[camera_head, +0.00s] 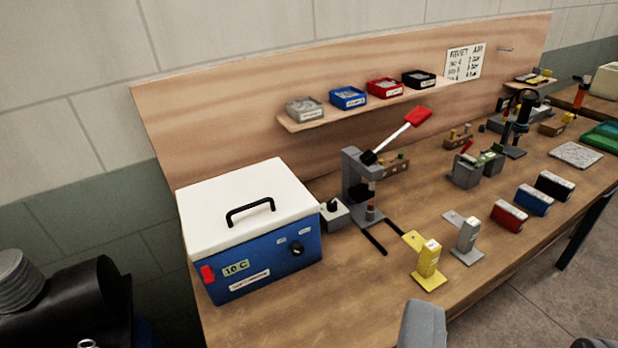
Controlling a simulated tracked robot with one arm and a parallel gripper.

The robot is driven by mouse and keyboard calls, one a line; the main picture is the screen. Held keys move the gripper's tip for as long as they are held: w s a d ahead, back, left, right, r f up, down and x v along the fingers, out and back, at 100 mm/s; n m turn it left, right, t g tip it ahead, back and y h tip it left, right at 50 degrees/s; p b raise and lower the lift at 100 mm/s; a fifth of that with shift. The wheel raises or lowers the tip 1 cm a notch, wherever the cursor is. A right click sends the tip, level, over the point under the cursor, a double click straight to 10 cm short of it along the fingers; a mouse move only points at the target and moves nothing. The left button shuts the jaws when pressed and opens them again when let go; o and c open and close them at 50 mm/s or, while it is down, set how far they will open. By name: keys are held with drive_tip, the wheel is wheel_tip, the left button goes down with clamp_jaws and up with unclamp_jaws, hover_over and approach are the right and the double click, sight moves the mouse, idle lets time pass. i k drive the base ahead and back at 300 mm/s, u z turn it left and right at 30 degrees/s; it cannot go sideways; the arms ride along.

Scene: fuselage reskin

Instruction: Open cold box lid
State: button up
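The cold box has a blue body (268,265) and a white lid (240,205). It stands at the left end of the workbench. The lid lies flat and closed on the body, with a black arched handle (250,210) on top. The front carries a red latch-like piece (207,274), a "10 C" label (236,268) and a dark knob (296,248). My gripper (507,330) shows only as two grey finger parts at the bottom edge, set wide apart. It looks open and empty, to the right of the box and clear of it.
A lever press (360,185) with a red handle stands just right of the box. Yellow (430,268) and grey (467,240) stands are on the bench (360,310). A shelf (360,112) holds several small bins. A black cylinder (70,305) is at lower left.

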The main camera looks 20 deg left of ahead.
sight(218, 214)
drive_tip(key=u, duration=0.25)
drive_tip(key=i, duration=1.05)
drive_tip(key=u, duration=0.75)
